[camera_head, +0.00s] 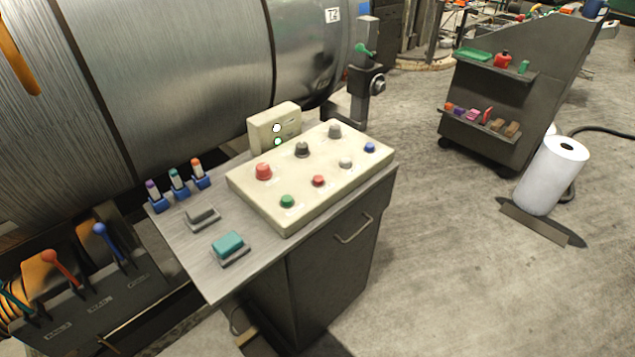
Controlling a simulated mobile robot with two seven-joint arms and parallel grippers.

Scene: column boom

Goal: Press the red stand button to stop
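A cream control box (285,218) sits on the grey metal top of a dark cabinet in the middle of the view. A larger red button (263,171) stands near its left back corner. A smaller red button (318,181) is near the middle of its front part. I cannot read any labels, so I cannot tell which one is the stand button. A green button (287,201) is at the front left and a blue button (370,148) at the right. Two grey knobs (302,149) (335,131) and a pale grey button (345,162) are also on the box. Neither gripper is in view.
A small cream box with two lights (275,127) stands behind the control box. Marker-like sticks (177,181) and a teal pad (228,244) share the cabinet top (205,270). Levers (63,268) are at lower left. A large metal cylinder (165,80) is behind. Right floor is mostly open.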

